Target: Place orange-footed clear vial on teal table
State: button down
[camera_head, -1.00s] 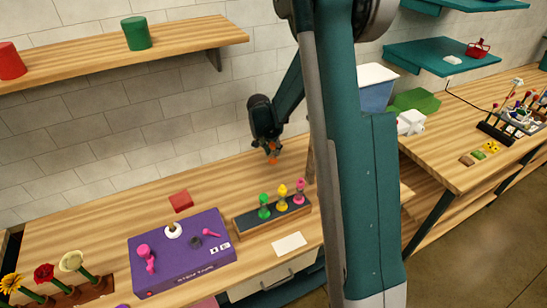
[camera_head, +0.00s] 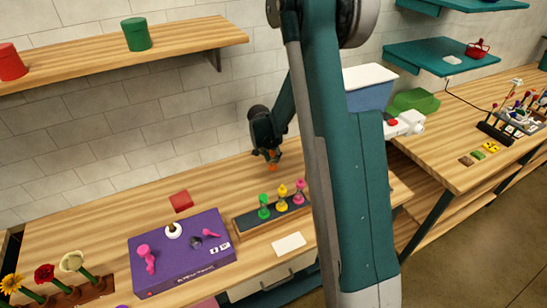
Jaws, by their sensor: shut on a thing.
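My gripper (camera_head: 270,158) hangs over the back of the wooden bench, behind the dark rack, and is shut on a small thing. An orange part (camera_head: 272,167) shows below the fingers and matches the foot of the orange-footed vial; the clear body is too small to make out. The orange part appears to be above the bench top. I see no teal table for certain; a teal shelf (camera_head: 430,62) is on the wall at the upper right.
A dark rack (camera_head: 246,226) holds green, yellow and pink-topped vials. A purple box (camera_head: 165,276) stands left of it, with a red block (camera_head: 181,200) behind. A white card (camera_head: 289,244) lies in front. My arm hides part of the bench.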

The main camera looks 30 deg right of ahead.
jog(key=shift+f, duration=0.1)
jog(key=c, duration=2)
grip_release()
jog(key=shift+r, duration=0.2)
jog(key=v, duration=1.1)
jog(key=shift+r+b, duration=0.3)
jog(key=shift+r, duration=0.1)
jog(key=shift+a, duration=0.1)
jog(key=shift+s+r, duration=0.1)
